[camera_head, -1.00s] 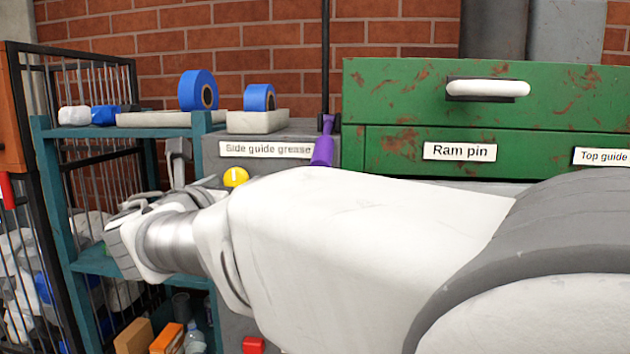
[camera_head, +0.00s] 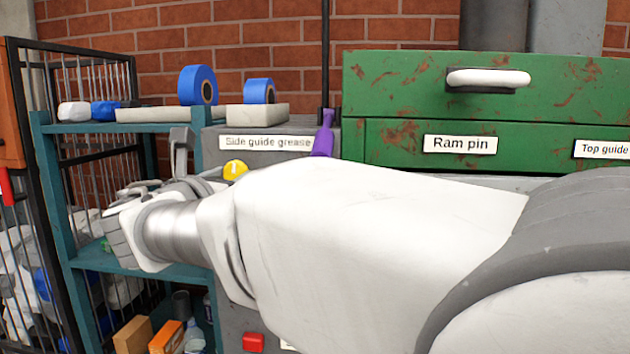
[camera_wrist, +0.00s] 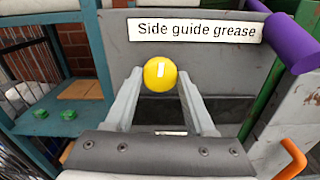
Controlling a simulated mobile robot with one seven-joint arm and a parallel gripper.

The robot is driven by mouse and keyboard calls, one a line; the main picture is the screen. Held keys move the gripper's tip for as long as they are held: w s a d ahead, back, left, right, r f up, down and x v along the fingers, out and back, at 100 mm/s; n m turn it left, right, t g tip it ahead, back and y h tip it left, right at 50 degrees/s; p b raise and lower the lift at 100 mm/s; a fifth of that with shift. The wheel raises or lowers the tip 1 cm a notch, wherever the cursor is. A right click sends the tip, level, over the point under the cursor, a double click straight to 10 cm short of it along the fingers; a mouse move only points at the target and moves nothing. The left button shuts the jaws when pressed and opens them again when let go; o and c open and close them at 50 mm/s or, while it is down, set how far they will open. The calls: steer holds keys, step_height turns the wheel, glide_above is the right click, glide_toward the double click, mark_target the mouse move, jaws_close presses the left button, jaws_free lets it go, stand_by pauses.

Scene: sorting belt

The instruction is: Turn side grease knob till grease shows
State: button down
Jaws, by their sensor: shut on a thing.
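The yellow grease knob (camera_wrist: 160,74) sits on the grey housing (camera_wrist: 190,55), below the "Side guide grease" label (camera_wrist: 195,30). Its short white mark stands upright in the wrist view. My gripper (camera_wrist: 160,78) has one finger on each side of the knob and is shut on it. In the head view the knob (camera_head: 235,169) shows at the end of my gripper (camera_head: 215,176), its lower part hidden by my arm. Much of the housing front is hidden behind my arm.
A purple cylindrical thing (camera_wrist: 290,42) juts out right of the label. An orange hooked handle (camera_wrist: 291,160) is at the lower right. A teal shelf (camera_head: 150,130) stands left of the housing, and a green drawer cabinet (camera_head: 400,100) stands right. A red block (camera_head: 253,342) is low down.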

steer(key=shift+m+b, duration=8)
steer(key=shift+c, duration=1.2)
jaws_free()
steer(key=shift+s, duration=0.15)
